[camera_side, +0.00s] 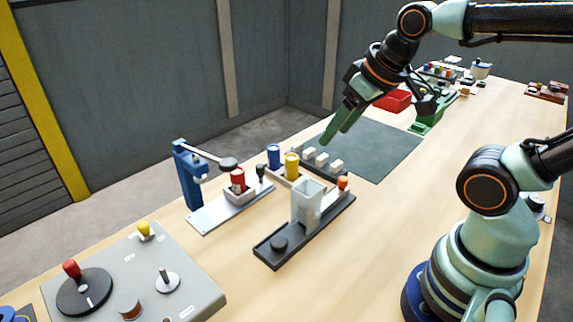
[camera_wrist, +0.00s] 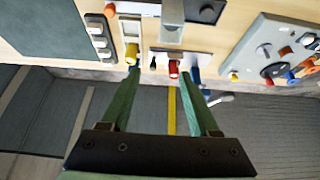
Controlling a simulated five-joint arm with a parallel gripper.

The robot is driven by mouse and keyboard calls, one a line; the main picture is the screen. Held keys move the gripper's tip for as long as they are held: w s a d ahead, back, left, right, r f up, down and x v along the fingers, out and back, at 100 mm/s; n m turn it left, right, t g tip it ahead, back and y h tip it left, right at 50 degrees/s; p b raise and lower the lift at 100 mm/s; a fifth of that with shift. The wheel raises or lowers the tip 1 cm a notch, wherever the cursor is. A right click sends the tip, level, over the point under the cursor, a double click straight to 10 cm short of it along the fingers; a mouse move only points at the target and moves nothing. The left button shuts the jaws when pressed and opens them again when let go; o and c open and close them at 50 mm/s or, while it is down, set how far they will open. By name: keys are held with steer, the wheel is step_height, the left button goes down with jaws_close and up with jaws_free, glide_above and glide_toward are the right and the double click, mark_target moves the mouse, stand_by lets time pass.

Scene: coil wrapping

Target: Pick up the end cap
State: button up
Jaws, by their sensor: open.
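No part is plainly marked as the end cap. A round black piece (camera_side: 279,243) on a dark tray (camera_side: 264,254) may be it, but I cannot tell; a round black piece (camera_wrist: 208,14) also shows at the top of the wrist view. My gripper (camera_side: 335,136) is raised above the back of the table, near the dark green mat. Its two long green fingers (camera_wrist: 160,72) are apart with nothing held between them.
A clear box (camera_side: 307,203) stands on the dark tray. A blue post (camera_side: 188,175) with a lever stands beside the red cylinder's holder. White blocks (camera_side: 322,159) sit in a row by the mat (camera_side: 375,150). A grey panel (camera_side: 195,283) fills the front left.

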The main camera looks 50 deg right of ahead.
stand_by(0.3)
steer(key=n+g, duration=0.5)
steer(key=g, duration=0.1)
glide_above(280, 242)
steer(key=f, duration=1.7)
steer(key=shift+w+f, duration=0.3)
steer(key=shift+f, duration=0.05)
steer(key=f, duration=0.4)
steer(key=shift+s+d, duration=0.1)
steer(key=shift+s, duration=0.3)
steer(key=shift+f, duration=0.6)
steer(key=shift+w, duration=0.1)
steer(key=shift+c, duration=0.4)
jaws_close()
